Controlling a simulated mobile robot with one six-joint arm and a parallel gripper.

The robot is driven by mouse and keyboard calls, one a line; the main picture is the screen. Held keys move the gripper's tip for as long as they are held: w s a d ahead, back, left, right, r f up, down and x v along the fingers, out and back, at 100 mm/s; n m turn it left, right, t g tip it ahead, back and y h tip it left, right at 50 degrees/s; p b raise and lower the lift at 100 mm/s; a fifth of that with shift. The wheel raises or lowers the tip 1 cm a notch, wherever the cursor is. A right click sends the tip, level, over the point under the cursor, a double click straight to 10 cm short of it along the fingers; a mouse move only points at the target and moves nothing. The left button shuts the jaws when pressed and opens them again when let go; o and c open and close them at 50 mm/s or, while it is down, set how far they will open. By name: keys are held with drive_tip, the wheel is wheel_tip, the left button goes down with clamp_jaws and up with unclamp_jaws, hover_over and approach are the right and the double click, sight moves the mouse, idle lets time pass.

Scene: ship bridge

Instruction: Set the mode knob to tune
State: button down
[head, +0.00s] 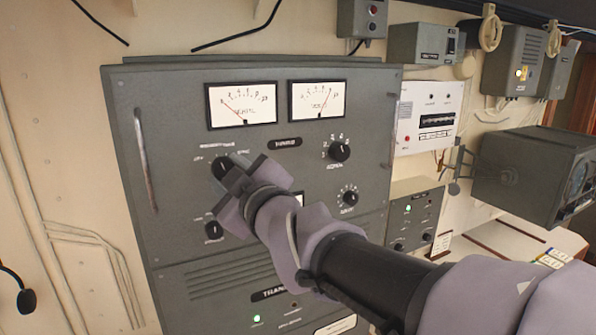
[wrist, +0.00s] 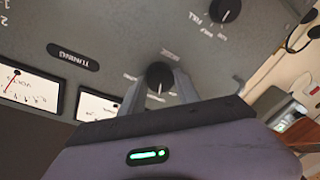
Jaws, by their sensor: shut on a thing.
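The mode knob appears to be the round black knob (head: 221,164) on the left of the grey panel (head: 180,120), below the left meter. The wrist view shows it too (wrist: 160,74), with a white pointer line toward the picture's bottom. Small labels surround it; I cannot read them surely, so its setting is unclear. My gripper (head: 228,176) is at this knob; in the wrist view its two fingers (wrist: 159,88) stand either side of the knob and are shut on it. In the head view, my gripper covers part of the knob.
Other black knobs sit at right (head: 339,151), lower right (head: 348,196) and lower left (head: 214,230). Two meters (head: 241,105) (head: 317,101) are above. A metal handle (head: 146,160) projects at the panel's left edge. A grey monitor (head: 530,170) stands at right.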

drive_tip(key=shift+f+m+t+b, duration=0.15)
drive_tip(key=shift+m+t+b, duration=0.35)
drive_tip(key=shift+m+b, duration=2.9)
drive_tip(key=shift+m+p, duration=0.35)
drive_tip(key=shift+m, duration=0.45)
drive_tip(key=c, duration=0.9)
unclamp_jaws()
